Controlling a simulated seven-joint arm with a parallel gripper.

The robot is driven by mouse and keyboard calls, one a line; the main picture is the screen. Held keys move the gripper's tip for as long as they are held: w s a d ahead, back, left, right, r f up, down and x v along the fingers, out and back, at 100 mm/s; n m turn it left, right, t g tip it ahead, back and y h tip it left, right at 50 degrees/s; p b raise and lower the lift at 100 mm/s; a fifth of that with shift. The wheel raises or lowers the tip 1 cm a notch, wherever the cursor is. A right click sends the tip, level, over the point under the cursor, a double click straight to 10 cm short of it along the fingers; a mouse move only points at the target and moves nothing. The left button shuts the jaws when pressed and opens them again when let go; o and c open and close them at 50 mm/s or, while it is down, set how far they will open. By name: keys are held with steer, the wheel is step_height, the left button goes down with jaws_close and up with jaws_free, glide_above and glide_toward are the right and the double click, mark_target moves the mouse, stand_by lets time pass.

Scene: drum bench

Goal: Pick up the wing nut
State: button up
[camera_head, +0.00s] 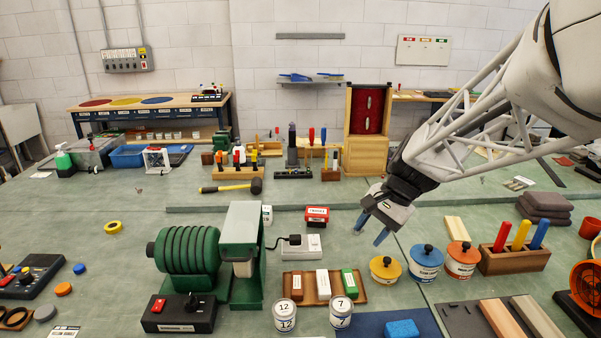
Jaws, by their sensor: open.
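I cannot make out a wing nut for certain in the head view; it may be too small to tell or hidden. My gripper (370,230) is open, with two blue fingers pointing down and apart. Nothing shows between them. It hangs over the green bench (400,230), right of the white power strip (297,246) and behind the yellow-lidded jar (384,269).
A green drum machine (187,258) stands left of centre. A wooden tray with coloured blocks (323,286), two numbered jars (341,311) and blue and orange jars (425,261) crowd the front. A wooden holder (515,259) stands right.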

steer(key=w+d+f+m+t+y, duration=0.1)
steer(key=w+d+f+m+y, duration=0.1)
steer(key=w+d+f+m, duration=0.2)
steer(key=w+d+f+m+t+y, duration=0.1)
steer(key=w+d+f+m+y, duration=0.2)
steer(key=w+f, duration=0.7)
steer(key=w+d+f+m+t+y, duration=0.1)
steer(key=w+d+f+m+y, duration=0.2)
steer(key=w, duration=1.5)
steer(key=shift+d+f+m, duration=0.45)
steer(key=shift+d+f, duration=0.05)
steer(key=shift+f, duration=0.35)
steer(key=shift+d+f+m, duration=0.5)
steer(key=shift+d+f, duration=0.05)
steer(key=shift+f, duration=0.25)
steer(key=shift+d+f+m, duration=0.45)
steer(key=shift+d+f, duration=0.05)
steer(key=shift+f, duration=0.35)
steer(key=shift+x, duration=1.3)
steer(key=shift+a, duration=0.1)
steer(key=shift+x, duration=2.55)
